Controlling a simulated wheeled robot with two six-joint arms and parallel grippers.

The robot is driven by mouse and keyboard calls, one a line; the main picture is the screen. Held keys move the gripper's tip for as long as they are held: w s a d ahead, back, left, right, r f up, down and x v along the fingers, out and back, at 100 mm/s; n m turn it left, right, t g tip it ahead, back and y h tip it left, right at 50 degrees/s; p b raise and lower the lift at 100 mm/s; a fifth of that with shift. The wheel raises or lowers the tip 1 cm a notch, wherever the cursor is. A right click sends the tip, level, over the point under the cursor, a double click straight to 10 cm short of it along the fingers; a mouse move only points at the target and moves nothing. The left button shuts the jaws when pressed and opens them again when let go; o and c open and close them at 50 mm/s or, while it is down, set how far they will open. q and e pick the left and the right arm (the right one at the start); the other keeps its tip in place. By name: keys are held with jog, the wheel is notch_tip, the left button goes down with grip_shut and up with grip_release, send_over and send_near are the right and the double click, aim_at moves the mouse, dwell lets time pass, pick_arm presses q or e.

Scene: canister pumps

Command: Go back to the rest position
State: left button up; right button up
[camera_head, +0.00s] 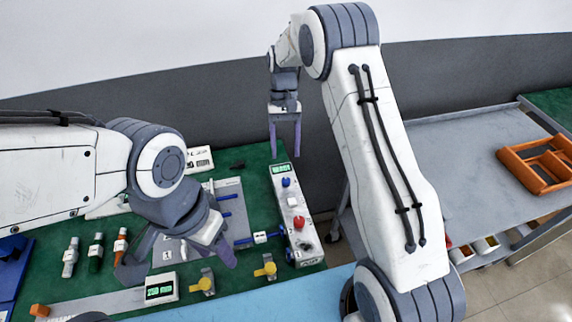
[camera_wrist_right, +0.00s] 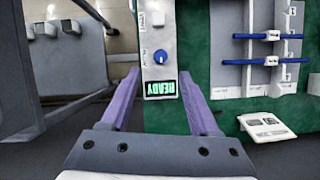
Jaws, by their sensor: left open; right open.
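My right gripper (camera_head: 285,152) is open and empty, pointing down above the far end of the control box in the head view. In the right wrist view its purple fingers (camera_wrist_right: 161,82) are spread with nothing between them; the grey control box (camera_wrist_right: 158,50) lies beyond, with a blue knob and a green display that appears upside down and reads READY. The control box (camera_head: 305,243) also carries a red button. My left gripper (camera_head: 180,262) is open over the green bench, with no object visible in it. Its wrist hides part of the grey pump plate (camera_head: 228,190).
Several small canisters (camera_head: 96,252) stand at left on the green bench. Yellow valves (camera_head: 265,268) and a small display box (camera_head: 161,288) sit at the front. A grey cart (camera_head: 450,145) with an orange tray (camera_head: 540,164) is at right. A dark wall stands behind.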

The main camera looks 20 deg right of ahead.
jog(key=shift+v, duration=0.95)
jog(key=s+a+r+n+t, duration=0.1)
jog(key=s+a+r+n, duration=0.1)
jog(key=s+a+r, duration=0.4)
jog(key=s+a+r+n+t, duration=0.25)
jog(key=s+a, duration=0.25)
jog(key=s, duration=0.3)
jog(key=s+d+n+t, duration=0.1)
jog(key=s+n, duration=0.3)
jog(key=s, duration=1.2)
jog(key=shift+s+r, duration=0.2)
jog(key=shift+s, duration=0.05)
